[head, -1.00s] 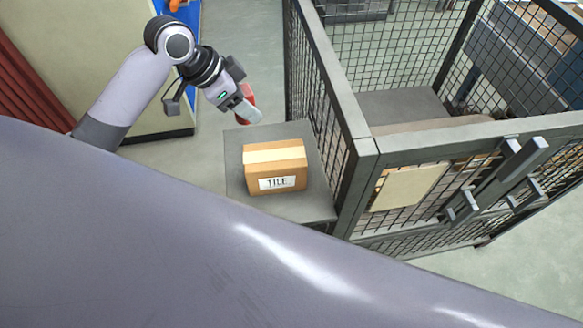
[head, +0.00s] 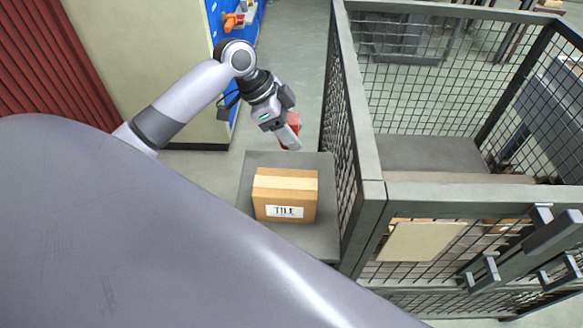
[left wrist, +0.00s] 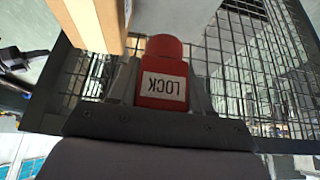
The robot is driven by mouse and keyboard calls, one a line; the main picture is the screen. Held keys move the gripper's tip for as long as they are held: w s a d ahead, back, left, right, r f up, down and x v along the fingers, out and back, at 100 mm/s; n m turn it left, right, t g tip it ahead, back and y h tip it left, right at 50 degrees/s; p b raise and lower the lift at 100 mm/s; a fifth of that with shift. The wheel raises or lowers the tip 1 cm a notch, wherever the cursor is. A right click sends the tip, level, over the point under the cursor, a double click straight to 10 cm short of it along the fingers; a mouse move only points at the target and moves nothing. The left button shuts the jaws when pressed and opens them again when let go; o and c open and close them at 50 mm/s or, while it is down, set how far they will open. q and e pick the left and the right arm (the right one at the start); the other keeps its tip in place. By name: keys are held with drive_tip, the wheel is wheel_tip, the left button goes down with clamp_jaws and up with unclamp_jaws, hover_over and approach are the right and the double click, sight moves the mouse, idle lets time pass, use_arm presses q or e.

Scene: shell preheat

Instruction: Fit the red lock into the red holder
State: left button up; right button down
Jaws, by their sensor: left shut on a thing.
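The red lock (left wrist: 163,75) is between the fingers of my left gripper in the left wrist view. Its white label reads LOCK and appears upside down there. In the head view my left gripper (head: 287,137) is shut on the lock (head: 294,120), which is partly hidden by the gripper. The gripper holds it just beyond the far edge of the grey stand, left of the mesh cage. I cannot make out the red holder in these views. My right gripper is not in view.
A cardboard box (head: 285,193) labelled TILE sits on the grey stand (head: 255,160). A mesh cage (head: 372,150) with a latched gate stands close on the right. A blue panel (head: 226,30) with orange items is at the back left.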

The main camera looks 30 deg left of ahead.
sight(291, 166)
use_arm(q)
wheel_tip(291, 166, down, 12)
drive_tip(key=shift+r+b, duration=0.1)
drive_tip(key=shift+b, duration=0.3)
drive_tip(key=o, duration=1.1)
